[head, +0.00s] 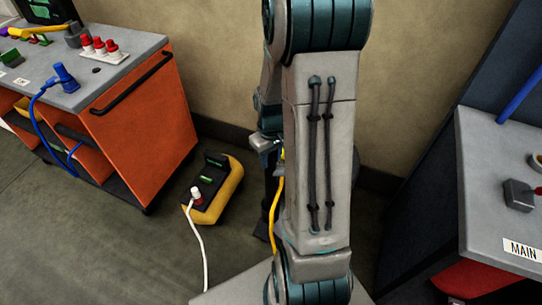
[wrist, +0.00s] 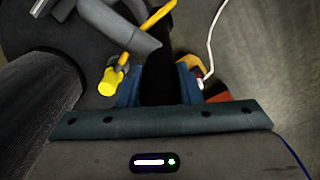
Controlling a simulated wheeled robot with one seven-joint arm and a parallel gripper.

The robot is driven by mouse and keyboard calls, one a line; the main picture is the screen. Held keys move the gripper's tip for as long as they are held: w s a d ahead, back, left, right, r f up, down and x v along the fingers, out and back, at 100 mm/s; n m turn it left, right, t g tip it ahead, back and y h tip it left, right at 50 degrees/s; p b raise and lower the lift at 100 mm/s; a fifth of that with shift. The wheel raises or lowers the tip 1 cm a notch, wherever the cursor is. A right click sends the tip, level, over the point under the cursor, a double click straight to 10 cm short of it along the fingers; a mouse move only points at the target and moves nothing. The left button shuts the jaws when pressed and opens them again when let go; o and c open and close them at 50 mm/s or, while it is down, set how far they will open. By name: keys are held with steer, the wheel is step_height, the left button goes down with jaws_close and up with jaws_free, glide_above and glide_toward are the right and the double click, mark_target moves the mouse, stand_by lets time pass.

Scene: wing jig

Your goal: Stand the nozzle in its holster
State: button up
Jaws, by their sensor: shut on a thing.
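My gripper (wrist: 158,88) points down, and its two blue fingers are closed on a dark, long piece (wrist: 158,70) between them, which I take to be the nozzle. A yellow hose (wrist: 150,30) runs close beside it to a yellow end (wrist: 110,82) left of the fingers; whether they join the dark piece is unclear. In the head view my arm hides most of the gripper. A yellow hose (head: 276,210) hangs there beside the arm. I cannot make out the holster for certain in either view.
An orange cart (head: 140,110) with a grey top stands at left, with a blue plug (head: 63,77) and red knobs on it. A yellow-and-black box (head: 215,190) with a white cable sits on the floor. A grey bench (head: 490,205) marked MAIN stands at right.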

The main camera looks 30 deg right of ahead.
mark_target(271, 173)
steer(key=shift+f+b, duration=1.7)
steer(key=shift+f, duration=0.65)
steer(key=shift+f+b, duration=1.75)
steer(key=shift+f, duration=0.15)
steer(key=o, duration=1.2)
steer(key=shift+r, duration=0.15)
step_height(271, 173, up, 14)
steer(key=shift+f+p, duration=0.1)
steer(key=shift+p, duration=0.5)
